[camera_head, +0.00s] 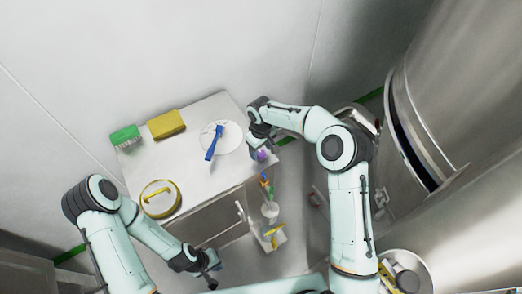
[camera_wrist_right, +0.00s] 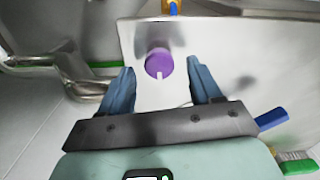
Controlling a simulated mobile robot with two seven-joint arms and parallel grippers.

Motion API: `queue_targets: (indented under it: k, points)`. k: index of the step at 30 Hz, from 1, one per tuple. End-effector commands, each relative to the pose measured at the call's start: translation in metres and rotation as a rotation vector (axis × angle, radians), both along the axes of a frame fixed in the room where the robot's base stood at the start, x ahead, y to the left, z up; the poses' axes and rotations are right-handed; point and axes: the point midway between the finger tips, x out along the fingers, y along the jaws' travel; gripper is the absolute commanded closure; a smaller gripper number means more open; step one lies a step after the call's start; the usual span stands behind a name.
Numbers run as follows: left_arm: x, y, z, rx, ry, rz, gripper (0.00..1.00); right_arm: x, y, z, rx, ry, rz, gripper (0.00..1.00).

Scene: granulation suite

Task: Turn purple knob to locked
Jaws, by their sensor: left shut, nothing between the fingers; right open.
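The purple knob (camera_wrist_right: 159,63) shows in the right wrist view as a round purple disc with a pale mark at its lower edge. It sits on a light grey surface. In the head view the knob (camera_head: 262,155) is a small purple spot at the right end of the counter, partly hidden by my right gripper. My right gripper (camera_wrist_right: 164,80) is open, with its blue fingers to either side of the knob's lower part in the picture; I cannot tell whether they touch it. My left gripper (camera_head: 213,262) is shut and empty, low in front of the counter.
The counter (camera_head: 190,165) holds a green brush (camera_head: 125,137), a yellow sponge (camera_head: 167,124), a yellow-rimmed round item (camera_head: 160,199) and a white disc with a blue-handled tool (camera_head: 214,143). A holder with coloured tools (camera_head: 268,205) stands in front. Steel vessels (camera_head: 440,90) fill the right.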

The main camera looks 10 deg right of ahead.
Motion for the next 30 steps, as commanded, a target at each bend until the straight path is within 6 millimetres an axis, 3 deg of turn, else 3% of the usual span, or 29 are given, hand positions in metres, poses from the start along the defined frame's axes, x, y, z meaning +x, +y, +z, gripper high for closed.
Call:
queue_targets:
  k: [4, 13, 14, 18, 19, 30]
  points:
    - [0.0004, 0.0, 0.0002, 0.0, -0.001, 0.0, 1.0, 0.0003, -0.0003, -0.0104, 0.001, -0.001, 0.0, 0.37]
    - [0.0004, 0.0, 0.0002, 0.0, -0.001, 0.0, 1.0, 0.0003, -0.0002, -0.0125, 0.001, -0.001, 0.0, 0.37]
    - [0.0004, 0.0, 0.0002, 0.0, -0.001, 0.0, 1.0, 0.0003, -0.0002, -0.0124, 0.001, -0.001, 0.0, 0.43]
    - [0.0004, 0.0, 0.0002, 0.0, -0.001, 0.0, 1.0, 0.0004, -0.0002, -0.0123, 0.001, -0.001, 0.0, 0.89]
    - [0.0004, 0.0, 0.0002, 0.0, -0.001, 0.0, 1.0, 0.0004, -0.0002, -0.0122, 0.001, -0.001, 0.0, 0.93]
    - [-0.0017, 0.0, -0.0016, 0.0, 0.002, 0.0, 1.0, 0.0003, -0.0003, -0.012, -0.001, -0.002, -0.05, 0.93]
